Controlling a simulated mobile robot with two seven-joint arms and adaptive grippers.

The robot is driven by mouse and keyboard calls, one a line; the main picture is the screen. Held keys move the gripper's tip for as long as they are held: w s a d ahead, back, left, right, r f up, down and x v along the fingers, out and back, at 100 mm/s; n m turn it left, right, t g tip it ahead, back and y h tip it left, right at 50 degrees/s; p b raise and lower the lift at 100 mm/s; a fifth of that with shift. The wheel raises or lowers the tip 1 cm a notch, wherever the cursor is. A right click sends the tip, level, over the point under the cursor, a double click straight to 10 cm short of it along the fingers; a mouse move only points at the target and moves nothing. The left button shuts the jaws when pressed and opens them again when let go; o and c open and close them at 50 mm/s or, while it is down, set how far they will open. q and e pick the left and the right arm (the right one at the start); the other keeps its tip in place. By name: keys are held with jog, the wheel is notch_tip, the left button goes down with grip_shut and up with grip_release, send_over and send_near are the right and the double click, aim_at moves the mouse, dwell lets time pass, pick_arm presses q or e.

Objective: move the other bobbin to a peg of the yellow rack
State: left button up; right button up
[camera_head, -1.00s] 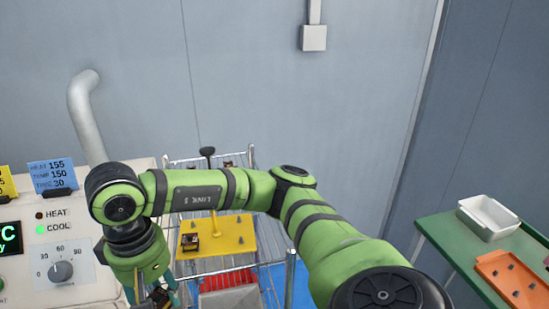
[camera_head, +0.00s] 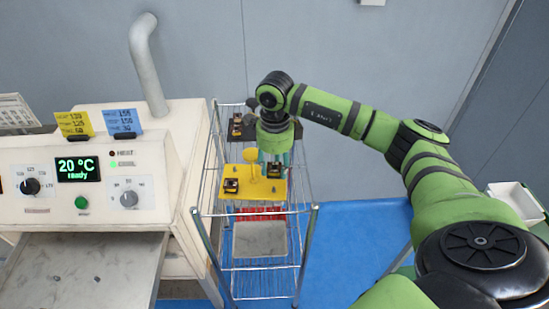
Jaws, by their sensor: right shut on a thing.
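The yellow rack (camera_head: 255,194) lies on the wire shelf right of the oven-like machine. One dark bobbin (camera_head: 231,186) sits on its left part. My right gripper (camera_head: 275,163) points down over the right part of the rack, its fingers partly hidden by the wrist. It is shut on a second dark bobbin (camera_head: 275,171), which is at the rack's right side; whether it is seated on a peg cannot be told. My left gripper is not in view.
The wire shelf cart (camera_head: 310,225) has upright posts around the rack, and another dark item (camera_head: 237,126) lies at its back. A yellow upright handle (camera_head: 252,157) rises beside my gripper. The machine (camera_head: 180,150) stands left; a white bin (camera_head: 514,201) is far right.

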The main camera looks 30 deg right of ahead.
aim_at(275, 188)
jog(key=shift+f+b, duration=1.45)
jog(key=shift+f, duration=1.05)
jog(key=shift+f, duration=0.2)
jog(key=shift+f+b, duration=0.85)
jog(key=shift+b, duration=0.1)
jog(key=o, duration=1.1)
jog(key=shift+o, duration=0.2)
notch_tip(275, 188, up, 12)
